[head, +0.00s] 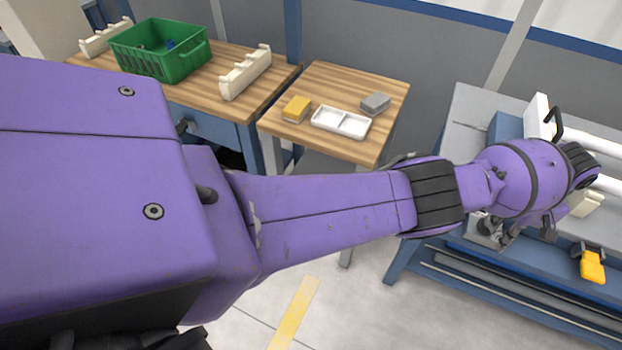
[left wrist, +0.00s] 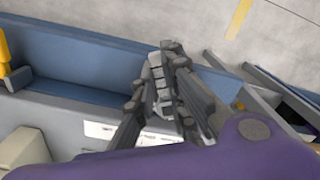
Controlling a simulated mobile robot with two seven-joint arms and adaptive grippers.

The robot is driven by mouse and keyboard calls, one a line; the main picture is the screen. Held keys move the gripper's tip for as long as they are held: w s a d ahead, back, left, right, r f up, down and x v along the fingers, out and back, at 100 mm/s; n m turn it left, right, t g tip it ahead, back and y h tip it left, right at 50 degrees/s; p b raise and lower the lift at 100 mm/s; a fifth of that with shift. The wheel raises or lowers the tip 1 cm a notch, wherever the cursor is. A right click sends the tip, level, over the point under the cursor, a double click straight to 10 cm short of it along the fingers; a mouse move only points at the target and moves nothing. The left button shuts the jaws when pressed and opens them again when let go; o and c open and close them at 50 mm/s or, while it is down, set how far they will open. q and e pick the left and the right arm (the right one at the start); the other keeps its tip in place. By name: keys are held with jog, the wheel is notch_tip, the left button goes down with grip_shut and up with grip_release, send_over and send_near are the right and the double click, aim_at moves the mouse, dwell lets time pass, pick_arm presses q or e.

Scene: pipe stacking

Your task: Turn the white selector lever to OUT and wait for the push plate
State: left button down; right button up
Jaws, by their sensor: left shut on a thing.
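My left gripper (head: 497,238) is at the front edge of the blue-framed bench on the right, below the bent purple wrist. In the left wrist view its dark fingers (left wrist: 165,82) are closed together at the bench's blue front ledge. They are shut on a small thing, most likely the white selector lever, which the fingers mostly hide. A white label (left wrist: 98,131) is on the grey panel beside the fingers; its text and the lever's pointing cannot be read. I cannot pick out the push plate for sure. My right gripper is not in view.
A yellow handle (head: 592,266) hangs on the bench front, right of the gripper. White pipes (head: 592,143) lie on the bench behind my wrist. A small wooden table (head: 330,78) holds a white tray (head: 341,122). A green crate (head: 158,50) stands farther left.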

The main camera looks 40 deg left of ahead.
pick_arm(q)
jog(key=n, duration=0.1)
jog(key=w+n, duration=0.1)
jog(key=shift+w+d+r+n, duration=0.2)
jog(key=shift+d+n, duration=0.05)
jog(key=shift+n, duration=0.05)
dwell(0.5)
jog(key=c, duration=2)
grip_release()
jog(key=shift+w, duration=0.1)
jog(key=shift+o, duration=1)
jog(key=shift+a, duration=0.1)
